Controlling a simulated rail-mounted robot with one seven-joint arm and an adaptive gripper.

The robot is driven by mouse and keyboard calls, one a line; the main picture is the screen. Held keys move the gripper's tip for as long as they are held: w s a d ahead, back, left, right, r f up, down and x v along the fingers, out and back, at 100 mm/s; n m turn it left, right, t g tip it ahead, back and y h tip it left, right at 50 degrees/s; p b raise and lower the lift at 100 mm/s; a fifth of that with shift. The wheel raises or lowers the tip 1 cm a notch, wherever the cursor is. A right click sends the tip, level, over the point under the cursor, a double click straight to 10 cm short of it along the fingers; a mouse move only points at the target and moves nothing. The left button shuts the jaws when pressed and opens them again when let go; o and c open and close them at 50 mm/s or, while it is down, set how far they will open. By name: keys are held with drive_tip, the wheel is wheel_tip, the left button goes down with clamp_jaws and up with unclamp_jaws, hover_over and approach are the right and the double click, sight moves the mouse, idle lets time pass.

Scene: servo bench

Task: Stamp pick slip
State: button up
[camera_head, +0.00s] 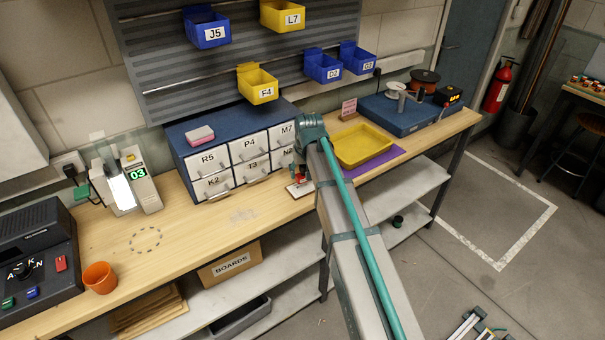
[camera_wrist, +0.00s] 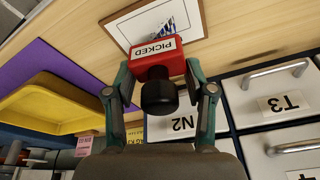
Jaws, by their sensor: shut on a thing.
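A red stamp (camera_wrist: 157,62) with a white "PICKED" label and a black round knob is between the fingers of my gripper (camera_wrist: 161,78) in the wrist view. My gripper is shut on it. In the head view, a little red of the stamp (camera_head: 303,179) shows below my gripper (camera_head: 302,170). The pick slip (camera_wrist: 131,29) is a white sheet with a brown border and blue marks, lying flat on the wooden bench. The stamp overlaps the slip's edge in the wrist view and hides part of it. I cannot tell whether they touch.
A drawer cabinet (camera_head: 225,152) with labelled white drawers stands close beside my gripper. A yellow tray (camera_head: 362,146) on a purple mat (camera_head: 386,163) is on the other side. An orange cup (camera_head: 99,278) stands far left. The bench middle left is mostly clear.

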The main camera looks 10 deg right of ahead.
drive_tip(key=shift+r+p, duration=0.9)
drive_tip(key=shift+r, duration=1)
